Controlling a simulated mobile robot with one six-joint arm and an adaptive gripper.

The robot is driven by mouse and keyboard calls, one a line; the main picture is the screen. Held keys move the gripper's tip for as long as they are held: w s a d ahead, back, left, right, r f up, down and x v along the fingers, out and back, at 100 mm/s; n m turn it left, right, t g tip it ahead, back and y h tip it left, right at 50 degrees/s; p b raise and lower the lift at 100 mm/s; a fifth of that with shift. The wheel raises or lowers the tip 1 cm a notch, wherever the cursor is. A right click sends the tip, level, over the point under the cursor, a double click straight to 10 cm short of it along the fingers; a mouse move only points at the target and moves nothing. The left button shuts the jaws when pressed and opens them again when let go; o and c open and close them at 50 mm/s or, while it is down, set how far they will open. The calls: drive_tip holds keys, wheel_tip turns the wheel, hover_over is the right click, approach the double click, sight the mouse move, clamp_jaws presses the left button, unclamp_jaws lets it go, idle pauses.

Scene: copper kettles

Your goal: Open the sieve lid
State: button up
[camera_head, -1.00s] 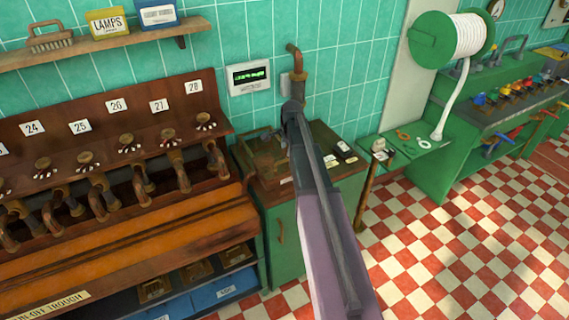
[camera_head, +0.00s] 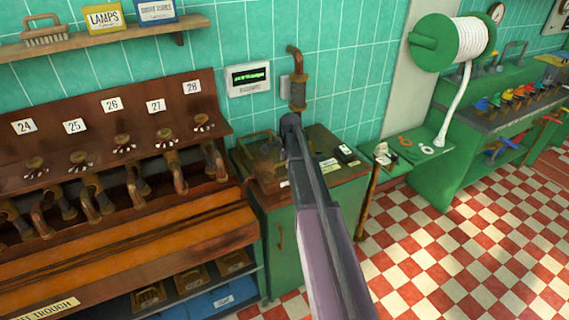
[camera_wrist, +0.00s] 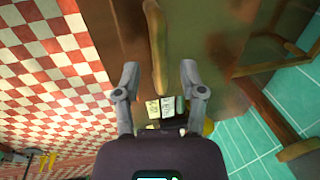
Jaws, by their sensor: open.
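A low brown box (camera_head: 268,172) with a raised back edge sits on the green cabinet (camera_head: 290,240), partly behind my arm. It may be the sieve, but I cannot tell its lid for certain. In the wrist view my gripper (camera_wrist: 160,72) is open and empty, its two grey fingers spread apart. A curved brown handle (camera_wrist: 156,45) on a brown surface lies ahead, in line with the gap between the fingers. I cannot tell the distance to it. In the head view my arm hides the fingers.
A wooden rack of pipes and numbered tags (camera_head: 110,150) stands left of the cabinet. A copper pipe (camera_head: 298,85) runs down the tiled wall behind it. Small dark and white items (camera_head: 335,160) lie on the cabinet's right side. Checkered floor (camera_head: 430,255) is clear at right.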

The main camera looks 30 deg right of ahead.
clamp_jaws()
drive_tip(key=shift+a, duration=0.2)
drive_tip(key=shift+d, duration=0.15)
drive_tip(key=shift+w, duration=0.25)
drive_tip(key=w, duration=1.7)
drive_tip(key=shift+w+a, duration=0.2)
drive_tip(key=shift+w, duration=0.2)
